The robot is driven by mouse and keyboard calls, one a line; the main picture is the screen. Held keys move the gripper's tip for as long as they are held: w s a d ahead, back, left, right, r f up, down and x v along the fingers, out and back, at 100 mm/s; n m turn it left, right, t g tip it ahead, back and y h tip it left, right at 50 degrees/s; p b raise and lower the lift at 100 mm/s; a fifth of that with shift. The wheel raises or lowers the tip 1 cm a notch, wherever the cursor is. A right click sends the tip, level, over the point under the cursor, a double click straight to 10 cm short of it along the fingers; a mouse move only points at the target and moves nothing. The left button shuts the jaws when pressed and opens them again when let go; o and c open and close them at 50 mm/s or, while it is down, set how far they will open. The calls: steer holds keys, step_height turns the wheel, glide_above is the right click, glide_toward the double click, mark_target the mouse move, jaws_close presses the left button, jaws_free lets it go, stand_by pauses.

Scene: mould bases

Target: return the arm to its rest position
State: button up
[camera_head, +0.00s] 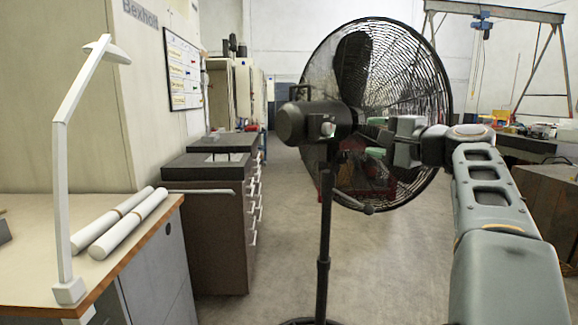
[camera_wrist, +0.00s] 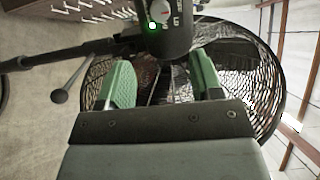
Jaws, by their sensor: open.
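My arm reaches in from the lower right of the head view, its end close to a black pedestal fan (camera_head: 325,125). My gripper (camera_head: 375,137) shows only partly there, at the fan's cage. In the wrist view my gripper (camera_wrist: 160,85) has two green fingers spread wide apart with nothing held between them. The fan's motor housing (camera_wrist: 168,28), with a dial and a lit green spot, lies just beyond the fingers. I cannot tell whether the fingers touch the fan.
A wooden-topped workbench (camera_head: 110,275) with white rolls (camera_head: 130,222) and a white lamp (camera_head: 62,200) stands at left. Dark drawer cabinets (camera_head: 215,225) are behind it. A bench (camera_head: 545,200) stands at right. Open floor (camera_head: 275,215) lies between.

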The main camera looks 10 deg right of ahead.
step_height(320, 180, down, 12)
steer(key=d+g+h, duration=0.2)
steer(key=g+h, duration=0.1)
steer(key=g, duration=0.1)
steer(key=s+a+f+n+g+h+p, duration=0.1)
steer(key=s+a+f+n+g+p, duration=0.4)
steer(key=f, duration=0.4)
steer(key=s+a+f+n+g+h+p, duration=0.2)
steer(key=s+a+n+p, duration=0.7)
steer(key=a, duration=0.5)
steer(key=shift+s+f+g+p, duration=0.55)
steer(key=shift+s+g+p, duration=0.65)
steer(key=shift+s, duration=0.45)
